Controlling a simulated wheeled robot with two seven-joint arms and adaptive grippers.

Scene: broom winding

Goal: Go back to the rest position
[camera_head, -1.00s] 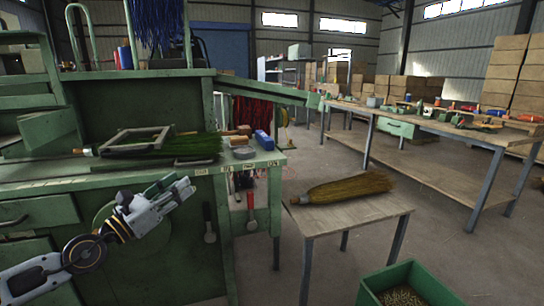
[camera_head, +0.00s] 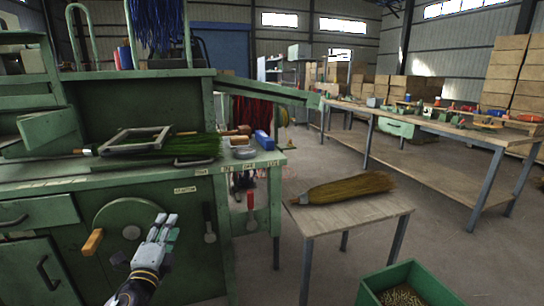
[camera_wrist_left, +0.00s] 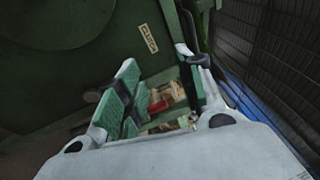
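My left gripper (camera_head: 163,226) is low in front of the green machine (camera_head: 150,100), below the worktop, with its fingers pointing up. In the left wrist view its two green-padded fingers (camera_wrist_left: 160,85) are apart with nothing held between them. A green disc with an orange crank handle (camera_head: 93,242) is on the machine front, just left of the gripper and apart from it in the picture. A broom head of tan bristles (camera_head: 345,188) lies on the small wooden table (camera_head: 345,218) to the right. My right gripper is not in view.
A green-bristled broom (camera_head: 190,146) and a grey frame (camera_head: 135,141) lie on the machine's worktop. A green bin (camera_head: 410,280) stands low at the front right. A long workbench (camera_head: 435,125) is behind.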

